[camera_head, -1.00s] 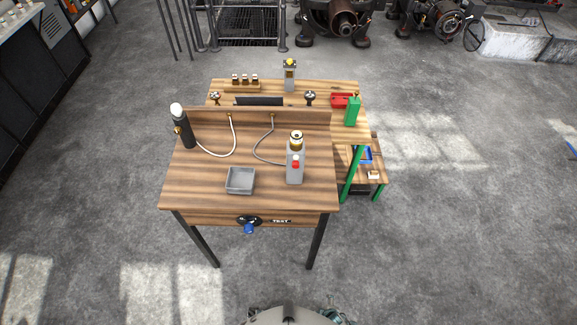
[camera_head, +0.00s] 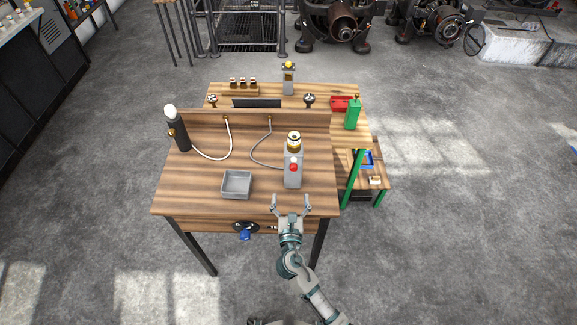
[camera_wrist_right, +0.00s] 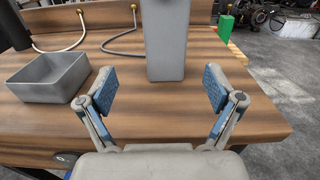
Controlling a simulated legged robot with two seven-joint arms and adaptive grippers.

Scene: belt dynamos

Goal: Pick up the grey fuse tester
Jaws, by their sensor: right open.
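The grey fuse tester (camera_head: 293,172) stands upright on the near wooden table, right of centre, with a red button on its front and a brass-and-white fitting on top. A grey cable runs from near it to the table's back board. In the right wrist view the lower part of its grey body (camera_wrist_right: 166,40) stands straight ahead, beyond the fingertips; its top is cut off. My right gripper (camera_head: 291,203) is open and empty at the table's front edge, just short of the tester. Its two blue-padded fingers (camera_wrist_right: 160,88) are spread wide. My left gripper is not in view.
A grey open tray (camera_head: 236,184) sits left of the tester; it also shows in the right wrist view (camera_wrist_right: 50,88). A black cylinder with a white top (camera_head: 178,133) stands at the table's left. A back board (camera_head: 250,118) separates a second table behind.

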